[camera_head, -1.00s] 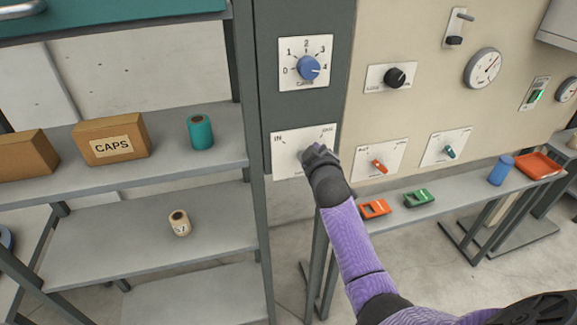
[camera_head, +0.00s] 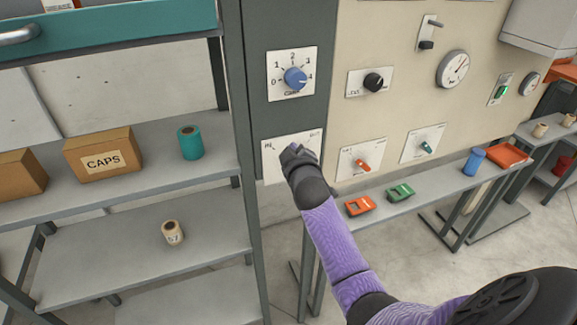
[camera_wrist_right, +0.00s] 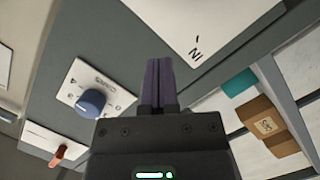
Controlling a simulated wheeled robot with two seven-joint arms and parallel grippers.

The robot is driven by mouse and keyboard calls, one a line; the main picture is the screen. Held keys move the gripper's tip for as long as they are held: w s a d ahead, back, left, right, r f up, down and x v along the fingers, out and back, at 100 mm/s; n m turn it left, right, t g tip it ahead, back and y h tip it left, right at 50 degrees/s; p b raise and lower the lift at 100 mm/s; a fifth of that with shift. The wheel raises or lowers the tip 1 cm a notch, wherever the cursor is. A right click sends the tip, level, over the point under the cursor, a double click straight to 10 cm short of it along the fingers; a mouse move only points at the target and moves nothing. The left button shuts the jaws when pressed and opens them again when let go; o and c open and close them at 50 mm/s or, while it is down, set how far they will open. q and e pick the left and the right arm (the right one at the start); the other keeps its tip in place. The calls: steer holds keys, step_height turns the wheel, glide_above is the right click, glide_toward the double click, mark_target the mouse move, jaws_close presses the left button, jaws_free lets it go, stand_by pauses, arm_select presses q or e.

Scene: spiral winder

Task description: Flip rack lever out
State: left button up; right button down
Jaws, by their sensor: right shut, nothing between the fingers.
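The white rack lever plate (camera_head: 274,171) is on the dark grey cabinet column, with IN at its upper left and another label at its upper right. My right gripper (camera_head: 293,150) is in front of this plate and covers its middle, so the lever itself is hidden. In the right wrist view the gripper's fingers (camera_wrist_right: 160,84) are together with nothing between them. The plate (camera_wrist_right: 217,25), with its IN mark, shows ahead of them at the upper right, with no lever visible. I cannot tell whether the fingers touch the lever. My left gripper is not in view.
Above the plate is a blue four-step knob (camera_head: 295,78). To the right are an orange-red selector (camera_head: 362,165) and a green selector (camera_head: 426,148). A grey shelf rack on the left holds a CAPS box (camera_head: 100,155) and a teal spool (camera_head: 190,143). A narrow shelf (camera_head: 415,201) runs along the right.

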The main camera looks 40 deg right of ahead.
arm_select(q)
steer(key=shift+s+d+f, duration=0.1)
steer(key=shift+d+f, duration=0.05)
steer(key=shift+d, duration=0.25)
arm_select(e)
steer(key=v, duration=0.8)
steer(key=shift+s+d, duration=0.3)
steer(key=shift+d, duration=0.05)
steer(key=shift+a+f, duration=0.1)
